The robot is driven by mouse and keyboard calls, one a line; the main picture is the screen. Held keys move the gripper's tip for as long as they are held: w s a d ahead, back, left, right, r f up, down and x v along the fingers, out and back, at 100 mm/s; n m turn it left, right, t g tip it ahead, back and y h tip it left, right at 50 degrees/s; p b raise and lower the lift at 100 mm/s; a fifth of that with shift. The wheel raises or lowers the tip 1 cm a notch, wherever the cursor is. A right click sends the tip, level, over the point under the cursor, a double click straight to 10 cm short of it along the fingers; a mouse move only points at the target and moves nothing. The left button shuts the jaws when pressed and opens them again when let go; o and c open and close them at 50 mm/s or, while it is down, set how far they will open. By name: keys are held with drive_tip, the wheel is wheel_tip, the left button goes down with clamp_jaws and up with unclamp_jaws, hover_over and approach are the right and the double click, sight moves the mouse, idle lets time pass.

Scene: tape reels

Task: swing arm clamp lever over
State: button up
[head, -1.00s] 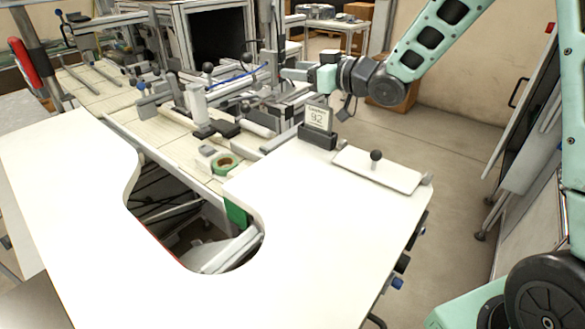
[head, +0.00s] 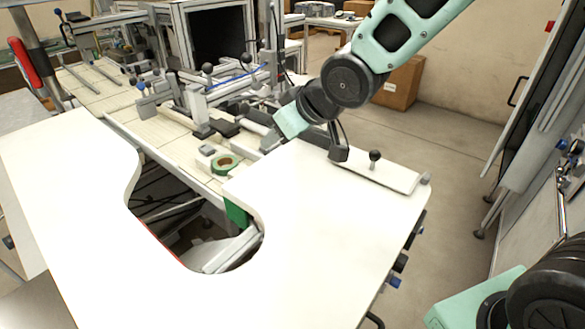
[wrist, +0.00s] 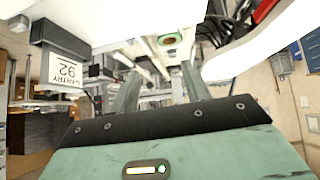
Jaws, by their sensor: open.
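Levers with black ball knobs (head: 207,69) stand on the metal fixture behind the white table in the head view; I cannot tell which one is the swing arm clamp lever. My gripper (head: 268,142) is low over the back edge of the white table, in front of the fixture and right of a green tape reel (head: 226,164). In the wrist view its two grey fingers (wrist: 160,88) are apart with nothing held between them. The reel (wrist: 171,39) shows beyond the fingers there.
The white table (head: 315,230) has a curved cut-out and a clear top. A white plate with a black knob (head: 375,155) lies at its right.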

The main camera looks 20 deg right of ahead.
drive_tip(key=s+a+f+g+h, duration=0.1)
drive_tip(key=s+f+g, duration=0.1)
drive_tip(key=s, duration=0.7)
drive_tip(key=shift+s+g+h, duration=0.2)
drive_tip(key=shift+g+h, duration=0.1)
drive_tip(key=shift+g, duration=0.2)
